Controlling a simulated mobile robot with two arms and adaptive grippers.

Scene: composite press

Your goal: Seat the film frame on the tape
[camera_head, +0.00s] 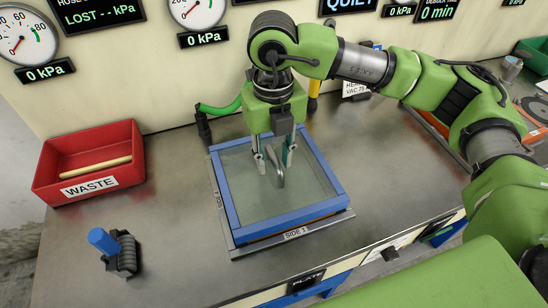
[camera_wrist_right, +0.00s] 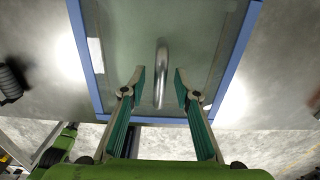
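The film frame (camera_head: 333,207) is a blue square rim around a pale translucent sheet. It lies on a metal plate (camera_head: 310,228) marked SIDE 1, with a thin orange-brown edge showing beneath it at the front; the tape contact is hidden. A silver curved handle (camera_head: 280,178) stands at the middle of the sheet. My right gripper (camera_head: 273,165) points down over the frame. In the right wrist view, its fingertips are apart on both sides of the handle (camera_wrist_right: 161,85), with gaps showing. My left gripper is not in view.
A red WASTE bin (camera_head: 92,185) with a yellow roll inside stands at the left. A dark tool with a blue handle (camera_head: 103,241) stands at the front left. A green hose (camera_head: 220,106) is behind the frame. Gauges line the back wall. The bench between bin and plate is clear.

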